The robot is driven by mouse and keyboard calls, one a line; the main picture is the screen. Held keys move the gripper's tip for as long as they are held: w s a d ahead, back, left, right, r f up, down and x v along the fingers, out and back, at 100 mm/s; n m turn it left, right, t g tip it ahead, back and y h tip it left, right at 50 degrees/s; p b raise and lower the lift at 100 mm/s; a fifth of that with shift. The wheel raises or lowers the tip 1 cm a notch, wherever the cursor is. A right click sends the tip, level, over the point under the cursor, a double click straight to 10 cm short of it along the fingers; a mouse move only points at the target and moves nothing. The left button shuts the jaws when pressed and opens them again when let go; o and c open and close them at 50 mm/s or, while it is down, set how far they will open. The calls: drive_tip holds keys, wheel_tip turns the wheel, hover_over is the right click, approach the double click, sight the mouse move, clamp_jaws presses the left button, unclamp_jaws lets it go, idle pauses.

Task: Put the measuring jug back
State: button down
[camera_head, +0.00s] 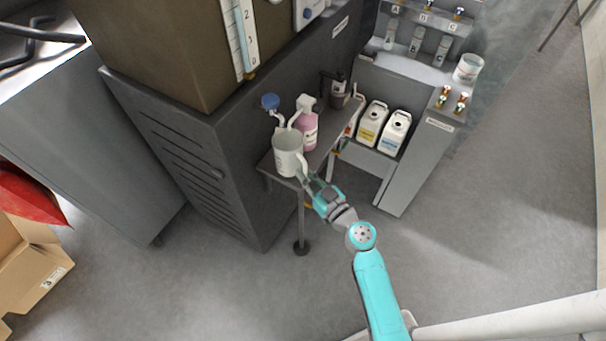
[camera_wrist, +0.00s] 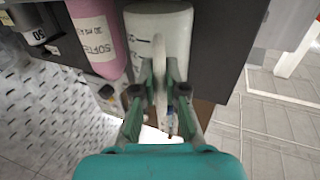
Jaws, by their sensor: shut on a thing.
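The measuring jug (camera_head: 288,152) is white with a handle on its right side. In the head view it is upright at the near end of the small grey side table (camera_head: 315,160). I cannot tell whether its base touches the table. My gripper (camera_head: 312,182) is at the jug's handle side. In the wrist view the jug (camera_wrist: 160,22) is at the top centre with dark marks on its wall. My gripper (camera_wrist: 161,80) is shut on the handle there, with a finger on each side.
A pink bottle (camera_head: 307,130) stands just behind the jug; its label starts "SOFTE" in the wrist view. A blue-capped tap (camera_head: 270,102) is close at the left. White canisters (camera_head: 395,132) stand farther right. A dark cabinet (camera_head: 215,150) borders the left. Open floor (camera_head: 480,230) lies right.

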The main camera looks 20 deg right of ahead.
drive_tip(key=shift+w+a+f, duration=0.15)
drive_tip(key=shift+w+f, duration=0.4)
drive_tip(key=shift+w, duration=0.05)
drive_tip(key=shift+f, duration=0.2)
drive_tip(key=c, duration=1.2)
unclamp_jaws()
drive_tip(key=shift+f, duration=0.15)
